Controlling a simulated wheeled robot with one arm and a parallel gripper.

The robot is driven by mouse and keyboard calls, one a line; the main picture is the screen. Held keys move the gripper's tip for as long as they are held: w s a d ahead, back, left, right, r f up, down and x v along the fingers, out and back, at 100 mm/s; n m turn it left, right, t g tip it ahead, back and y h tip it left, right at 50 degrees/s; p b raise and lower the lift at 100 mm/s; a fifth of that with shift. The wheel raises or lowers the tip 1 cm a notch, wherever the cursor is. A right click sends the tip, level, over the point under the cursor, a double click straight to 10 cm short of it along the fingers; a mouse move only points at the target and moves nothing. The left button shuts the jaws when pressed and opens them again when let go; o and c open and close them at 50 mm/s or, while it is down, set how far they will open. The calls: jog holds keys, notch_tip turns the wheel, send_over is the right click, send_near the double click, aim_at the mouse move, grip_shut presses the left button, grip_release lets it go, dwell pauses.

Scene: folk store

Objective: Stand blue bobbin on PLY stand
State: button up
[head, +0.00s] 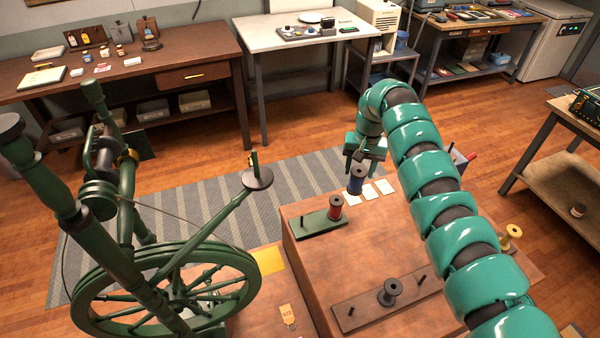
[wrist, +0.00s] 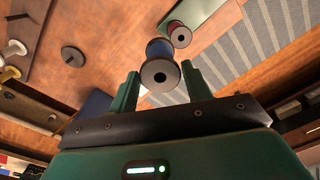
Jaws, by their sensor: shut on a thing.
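My gripper (head: 360,166) is shut on the blue bobbin (head: 357,184) and holds it, with its spool hanging below the fingers, near the far edge of the brown table. The blue bobbin also shows between the green fingers in the wrist view (wrist: 159,52). A green stand (head: 318,226) lies to the left, with a red bobbin (head: 335,208) upright at its right end and a bare peg (head: 302,221) at its left end. A longer dark stand (head: 368,308) bears a black bobbin (head: 390,291) between two bare pegs. I cannot read a PLY label on either stand.
White cards (head: 384,187) lie beside the held bobbin. A yellow bobbin (head: 510,236) stands at the table's right, partly behind my arm. A large green spinning wheel (head: 165,285) stands left of the table (head: 400,245). Bare tabletop lies between the two stands.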

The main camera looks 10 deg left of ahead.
jog(key=s+a+f+p, duration=0.1)
jog(key=s+a+f, duration=0.2)
jog(key=a, duration=0.4)
jog(key=s+a+f+p, duration=0.1)
jog(key=s+a+f, duration=0.2)
jog(key=a, duration=0.5)
jog(key=shift+f+p, duration=0.35)
jog(key=shift+f, duration=0.15)
jog(key=shift+s+f+b, duration=0.15)
jog(key=shift+f+b, duration=0.1)
jog(key=shift+b, duration=0.35)
jog(key=shift+f, duration=0.1)
jog(key=shift+f+b, duration=2.65)
jog(key=shift+f, duration=0.85)
jog(key=o, duration=0.8)
